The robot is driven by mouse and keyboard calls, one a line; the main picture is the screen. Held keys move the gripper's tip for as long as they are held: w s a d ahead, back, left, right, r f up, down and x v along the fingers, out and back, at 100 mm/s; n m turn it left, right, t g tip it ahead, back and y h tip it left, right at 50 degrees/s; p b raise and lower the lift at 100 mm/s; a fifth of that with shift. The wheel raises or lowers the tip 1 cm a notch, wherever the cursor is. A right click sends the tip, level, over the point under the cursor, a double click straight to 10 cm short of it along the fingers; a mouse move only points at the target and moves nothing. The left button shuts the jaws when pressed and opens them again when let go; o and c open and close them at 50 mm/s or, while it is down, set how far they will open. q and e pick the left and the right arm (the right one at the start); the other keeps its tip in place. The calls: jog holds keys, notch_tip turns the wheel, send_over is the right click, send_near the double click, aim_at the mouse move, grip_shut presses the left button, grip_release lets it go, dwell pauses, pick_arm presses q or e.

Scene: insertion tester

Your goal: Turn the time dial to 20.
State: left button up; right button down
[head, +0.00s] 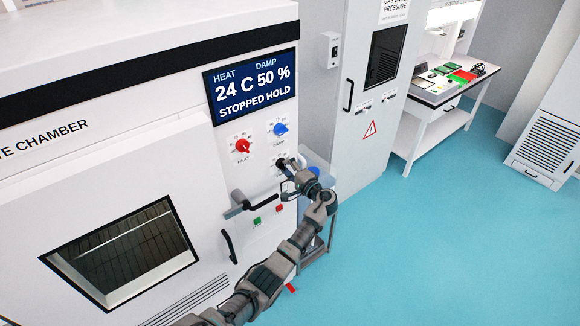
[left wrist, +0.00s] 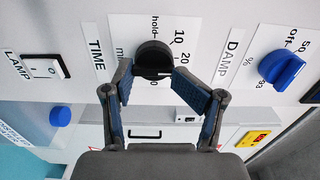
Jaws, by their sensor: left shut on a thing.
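The black time dial (left wrist: 153,58) sits on the white panel beside the TIME label in the left wrist view. Its printed scale shows "hold", 10 and 20. I cannot read which mark the dial points to. My left gripper (left wrist: 152,76) is shut on the dial, with one finger on each side of it. In the head view the left gripper (head: 287,168) reaches the panel below the blue DAMP knob (head: 280,129) and covers most of the time dial. My right gripper is not in view.
The red HEAT knob (head: 242,146) is up and left of my gripper. A lever handle (head: 252,203), a green button (head: 257,221) and a red button (head: 279,208) lie below. The display (head: 252,87) reads 24 C, 50 %, STOPPED HOLD. A LAMP switch (left wrist: 45,68) is near the dial.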

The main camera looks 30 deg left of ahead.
pick_arm(q)
jog(key=shift+s+a+f, duration=0.2)
jog(key=shift+a+f, duration=0.15)
jog(key=shift+f, duration=0.15)
jog(key=o, duration=0.7)
jog(key=shift+o, duration=0.9)
jog(key=shift+a+f, duration=0.1)
jog(key=shift+w+a+f+g, duration=0.1)
jog(key=shift+w+a+g, duration=0.1)
jog(key=shift+a+g, duration=0.1)
jog(key=shift+d, duration=0.15)
jog(key=shift+d+r, duration=0.25)
jog(key=shift+d, duration=0.05)
jog(key=v, duration=1.2)
